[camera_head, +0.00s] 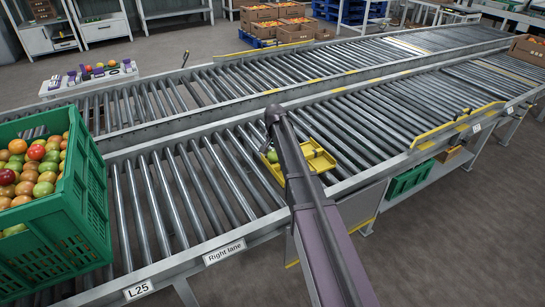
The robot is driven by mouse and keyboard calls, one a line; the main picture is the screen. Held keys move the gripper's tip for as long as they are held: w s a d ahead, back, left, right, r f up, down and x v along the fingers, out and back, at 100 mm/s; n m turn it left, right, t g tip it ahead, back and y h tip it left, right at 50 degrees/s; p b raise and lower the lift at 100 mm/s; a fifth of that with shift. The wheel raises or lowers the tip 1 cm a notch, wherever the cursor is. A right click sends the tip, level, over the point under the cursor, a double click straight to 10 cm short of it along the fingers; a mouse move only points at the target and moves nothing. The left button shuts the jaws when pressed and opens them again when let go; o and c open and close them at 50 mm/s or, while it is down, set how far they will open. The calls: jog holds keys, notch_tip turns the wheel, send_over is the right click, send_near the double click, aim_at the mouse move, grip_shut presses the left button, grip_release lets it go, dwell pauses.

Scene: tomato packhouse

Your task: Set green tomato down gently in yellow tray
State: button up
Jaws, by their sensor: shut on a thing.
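The yellow tray (322,162) sits on the rollers of the near conveyor lane, in the middle of the head view. My arm reaches over it and hides part of it. A green tomato (272,156) shows at the tray's left side, just left of my arm. My gripper (268,146) is at the arm's far end, small and mostly hidden behind the arm. It is shut on the green tomato. I cannot tell whether the tomato touches the tray's floor.
A green crate (85,215) of mixed tomatoes stands at the left. A second roller lane (180,98) runs behind. Yellow guide rails (455,128) edge the near lane at right. A green bin (410,180) sits below the lane. Rollers between crate and tray are bare.

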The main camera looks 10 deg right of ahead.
jog(key=shift+f+b, duration=0.3)
jog(key=shift+f, duration=0.05)
jog(key=o, duration=0.6)
jog(key=shift+c, duration=0.2)
jog(key=shift+w+r, duration=0.1)
jog(key=shift+r+p, duration=3.45)
jog(key=shift+p, duration=0.1)
